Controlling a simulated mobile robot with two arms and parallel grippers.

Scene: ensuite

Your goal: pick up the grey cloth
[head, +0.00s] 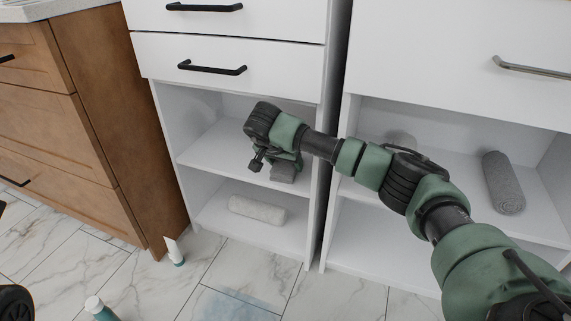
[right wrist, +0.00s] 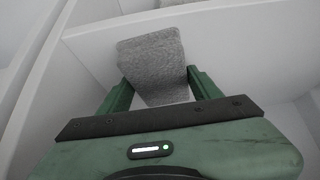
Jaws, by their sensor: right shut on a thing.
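The grey cloth (right wrist: 153,62) is a textured grey piece between the two green fingers of my right gripper (right wrist: 160,88) in the right wrist view. The gripper is shut on it. In the head view my right gripper (head: 272,163) reaches into the left white cabinet at its middle shelf, and a small grey part of the cloth (head: 284,173) shows below it. The gripper hides most of the cloth there. I cannot tell whether the cloth touches the shelf. My left gripper is not in view.
A whitish rolled towel (head: 257,209) lies on the lower shelf (head: 215,215). The cabinet's side walls and upper drawers (head: 230,60) enclose the opening. Bottles (head: 174,251) (head: 99,308) stand on the marble floor.

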